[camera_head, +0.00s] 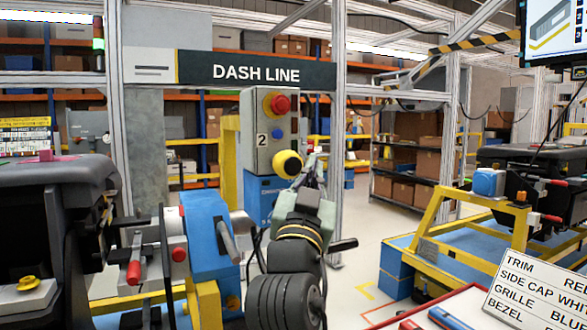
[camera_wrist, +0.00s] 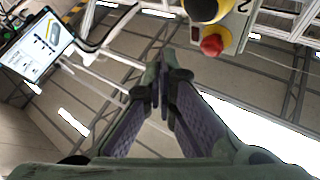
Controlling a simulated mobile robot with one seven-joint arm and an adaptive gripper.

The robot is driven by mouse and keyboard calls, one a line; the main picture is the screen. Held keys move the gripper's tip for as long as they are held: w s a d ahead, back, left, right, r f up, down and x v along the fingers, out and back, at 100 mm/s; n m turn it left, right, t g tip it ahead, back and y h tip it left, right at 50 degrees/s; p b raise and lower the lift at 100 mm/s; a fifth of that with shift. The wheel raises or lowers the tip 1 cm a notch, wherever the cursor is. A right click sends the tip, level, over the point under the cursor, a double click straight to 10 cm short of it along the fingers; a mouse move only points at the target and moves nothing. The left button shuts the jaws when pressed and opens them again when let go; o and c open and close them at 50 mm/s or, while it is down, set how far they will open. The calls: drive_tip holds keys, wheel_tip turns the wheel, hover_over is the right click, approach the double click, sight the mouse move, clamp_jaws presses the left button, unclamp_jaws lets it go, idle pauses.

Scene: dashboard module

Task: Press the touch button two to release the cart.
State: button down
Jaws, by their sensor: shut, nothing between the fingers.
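The grey button box (camera_head: 257,130) stands on a yellow post in the head view and bears the number 2. The dome also shows at the top edge of the wrist view (camera_wrist: 204,9), partly cut off. My gripper (camera_head: 316,160) is shut and empty, with its fingertips just right of the dome in the head view. In the wrist view the closed fingertips (camera_wrist: 166,62) lie below and left of the dome, with a visible gap in the picture.
A red mushroom button (camera_head: 280,104) and a small blue button (camera_head: 278,135) sit on the same box; the red one also shows in the wrist view (camera_wrist: 212,42). A metal upright (camera_head: 339,120) stands right of my gripper. A cart with blue parts (camera_head: 208,235) is at left.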

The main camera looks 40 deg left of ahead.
sight(297, 167)
drive_tip(key=shift+w+a, duration=0.3)
drive_tip(key=shift+a, duration=0.5)
drive_tip(key=shift+w+a, duration=0.35)
drive_tip(key=shift+a, duration=0.4)
drive_tip(key=shift+w+a, duration=0.3)
drive_tip(key=shift+a, duration=0.5)
drive_tip(key=shift+a, duration=0.1)
drive_tip(key=shift+w+a, duration=0.15)
drive_tip(key=shift+a, duration=0.15)
drive_tip(key=shift+w+a, duration=0.2)
drive_tip(key=shift+a, duration=0.2)
idle(0.4)
drive_tip(key=shift+d, duration=0.1)
drive_tip(key=shift+s+d, duration=0.35)
drive_tip(key=shift+d, duration=0.35)
drive_tip(key=shift+s+d, duration=0.3)
drive_tip(key=shift+d, duration=0.5)
drive_tip(key=shift+s+d, duration=0.35)
drive_tip(key=shift+d, duration=0.4)
drive_tip(key=shift+s+d, duration=0.3)
drive_tip(key=shift+d, duration=0.5)
